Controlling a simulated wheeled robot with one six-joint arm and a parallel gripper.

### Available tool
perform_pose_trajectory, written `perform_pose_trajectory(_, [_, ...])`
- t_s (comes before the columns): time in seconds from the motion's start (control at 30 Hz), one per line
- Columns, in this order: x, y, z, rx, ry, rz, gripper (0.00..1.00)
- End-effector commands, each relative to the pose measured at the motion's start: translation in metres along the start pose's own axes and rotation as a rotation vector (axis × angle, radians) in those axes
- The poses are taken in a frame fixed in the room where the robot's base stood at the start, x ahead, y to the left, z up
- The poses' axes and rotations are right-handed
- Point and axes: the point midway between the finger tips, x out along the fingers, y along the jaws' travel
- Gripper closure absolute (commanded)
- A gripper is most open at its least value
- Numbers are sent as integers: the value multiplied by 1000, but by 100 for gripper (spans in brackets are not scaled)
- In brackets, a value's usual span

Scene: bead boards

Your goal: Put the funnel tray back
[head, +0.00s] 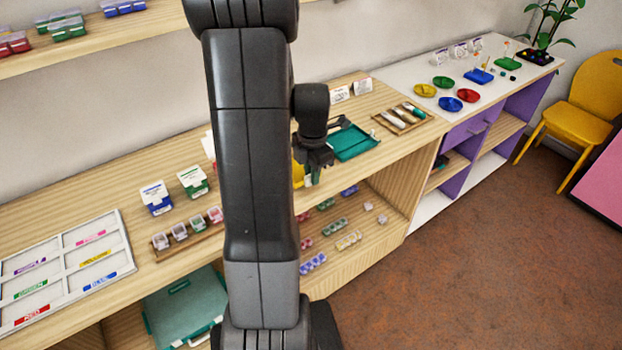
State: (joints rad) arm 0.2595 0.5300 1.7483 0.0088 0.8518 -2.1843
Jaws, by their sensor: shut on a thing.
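The teal, shallow, rimmed funnel tray (352,143) is at the wooden counter, just right of my arm. My gripper (314,176) points down at the tray's left side and is shut. A small greenish piece shows between its fingertips, seemingly part of the tray. My gripper and arm hide the tray's left end, so the exact grip point is unclear. I cannot tell whether the tray rests on the counter or is slightly above it.
A wooden tray of tools (403,118) lies right of the teal tray, with small cards (340,94) behind. A yellow object (298,172) is partly hidden by my arm. Lower shelves hold bead strips (334,227). A white counter (447,67) holds coloured dishes. Floor (470,250) is clear.

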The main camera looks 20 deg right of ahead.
Motion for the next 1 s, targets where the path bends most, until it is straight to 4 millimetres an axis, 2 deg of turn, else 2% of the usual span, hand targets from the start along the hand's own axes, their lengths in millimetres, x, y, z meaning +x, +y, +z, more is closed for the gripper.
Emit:
perform_pose_trajectory(0.1, [18, -1, 0, 0, 2, -3, 100])
perform_pose_trajectory(0.2, [27, -1, 0, 0, 1, -2, 100])
perform_pose_trajectory(0.63, [35, 0, 0, 0, 0, -1, 100])
perform_pose_trajectory(0.67, [33, 0, 0, 0, 0, 0, 78])
perform_pose_trajectory(0.73, [33, -1, 0, 0, 0, -1, 65])
perform_pose_trajectory(1.0, [33, 0, 0, 0, 0, -1, 62])
